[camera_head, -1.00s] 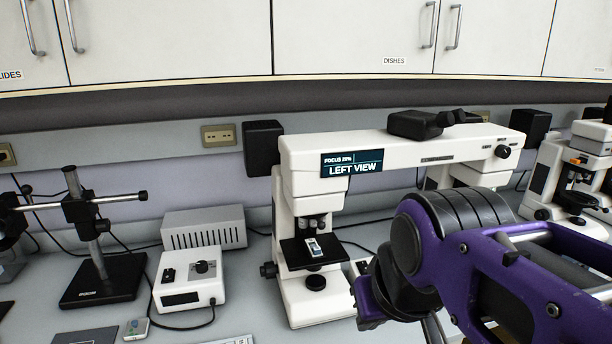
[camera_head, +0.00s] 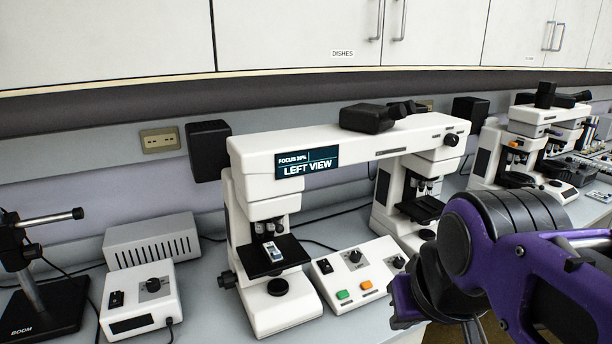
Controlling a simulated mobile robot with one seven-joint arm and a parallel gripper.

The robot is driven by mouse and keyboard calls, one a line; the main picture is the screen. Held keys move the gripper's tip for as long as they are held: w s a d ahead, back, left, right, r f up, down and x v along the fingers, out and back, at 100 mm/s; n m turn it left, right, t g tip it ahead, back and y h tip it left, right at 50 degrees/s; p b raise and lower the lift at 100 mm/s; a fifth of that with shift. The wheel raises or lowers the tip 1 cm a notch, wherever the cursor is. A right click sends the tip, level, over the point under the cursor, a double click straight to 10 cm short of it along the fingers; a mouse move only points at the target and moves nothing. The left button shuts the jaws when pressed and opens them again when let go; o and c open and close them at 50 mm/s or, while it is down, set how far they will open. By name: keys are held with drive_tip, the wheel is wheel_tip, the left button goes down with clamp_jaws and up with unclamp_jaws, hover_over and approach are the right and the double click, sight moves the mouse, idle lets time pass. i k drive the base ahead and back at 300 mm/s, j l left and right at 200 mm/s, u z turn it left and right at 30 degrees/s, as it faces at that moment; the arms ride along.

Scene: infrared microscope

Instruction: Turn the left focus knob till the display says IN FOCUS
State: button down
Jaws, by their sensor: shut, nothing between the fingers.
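The white double microscope (camera_head: 330,142) stands on the bench, its two stands joined by a bridge. The dark display (camera_head: 307,162) on the bridge's left front reads LEFT VIEW, with a small focus percentage above that looks like 20%. The left focus knob (camera_head: 227,280) is a small black knob on the left side of the left stand, clear of my arm. A slide (camera_head: 277,254) lies on the black left stage (camera_head: 262,263). My purple and black arm fills the lower right, in front of the right stand's base. My gripper's fingers do not show.
A white control box (camera_head: 358,270) with knobs and green and orange buttons sits between the stands. A power box (camera_head: 140,299) and boom stand (camera_head: 35,300) are at left. Another microscope (camera_head: 510,150) is at right. Wall cabinets (camera_head: 290,35) hang above.

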sight(228, 280)
drive_tip(key=k+j+u, duration=0.1)
drive_tip(key=j, duration=0.3)
drive_tip(key=k+j+u, duration=0.1)
drive_tip(key=j, duration=0.3)
drive_tip(key=k+j, duration=0.2)
drive_tip(key=j, duration=0.25)
drive_tip(key=u, duration=0.05)
